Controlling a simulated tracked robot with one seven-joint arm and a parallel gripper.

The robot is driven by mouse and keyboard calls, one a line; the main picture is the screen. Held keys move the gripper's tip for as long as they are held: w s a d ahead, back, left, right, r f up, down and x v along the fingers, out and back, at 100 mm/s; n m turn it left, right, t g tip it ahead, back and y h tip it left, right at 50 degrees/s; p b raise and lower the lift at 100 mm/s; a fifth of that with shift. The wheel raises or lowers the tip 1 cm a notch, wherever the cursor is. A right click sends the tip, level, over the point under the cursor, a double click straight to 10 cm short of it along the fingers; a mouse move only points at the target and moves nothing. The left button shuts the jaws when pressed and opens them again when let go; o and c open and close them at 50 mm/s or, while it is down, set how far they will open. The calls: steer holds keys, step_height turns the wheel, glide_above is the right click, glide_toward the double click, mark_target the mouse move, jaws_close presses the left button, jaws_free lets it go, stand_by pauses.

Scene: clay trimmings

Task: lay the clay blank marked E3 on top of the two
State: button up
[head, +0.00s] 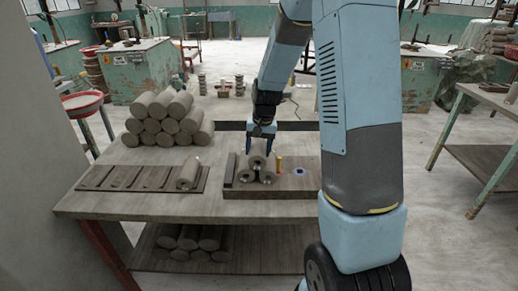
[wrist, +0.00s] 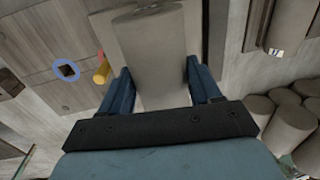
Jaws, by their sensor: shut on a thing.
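My gripper (head: 260,148) points down over the dark board at the right of the table, with its fingers on either side of a grey clay blank (head: 257,161). That blank lies over two others side by side, the left one (head: 246,175) and the right one (head: 267,176). It appears to touch them, but any small gap is hard to tell. In the wrist view, the held blank (wrist: 155,50) lies lengthwise between both fingers (wrist: 160,88). The lower pair is mostly hidden there. I cannot read the mark on the held blank.
A yellow peg (head: 278,164) stands close right of the stack, with a blue ring (head: 299,171) beyond it. A slotted rack (head: 125,178) holds one blank (head: 188,173). Several blanks are piled (head: 168,118) behind it.

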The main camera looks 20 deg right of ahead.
steer(key=shift+f, duration=0.5)
stand_by(0.7)
steer(key=o, duration=1.6)
step_height(320, 180, up, 14)
steer(key=d, duration=0.1)
steer(key=shift+s+d+f, duration=0.2)
steer(key=shift+s+d, duration=0.1)
steer(key=shift+d, duration=0.05)
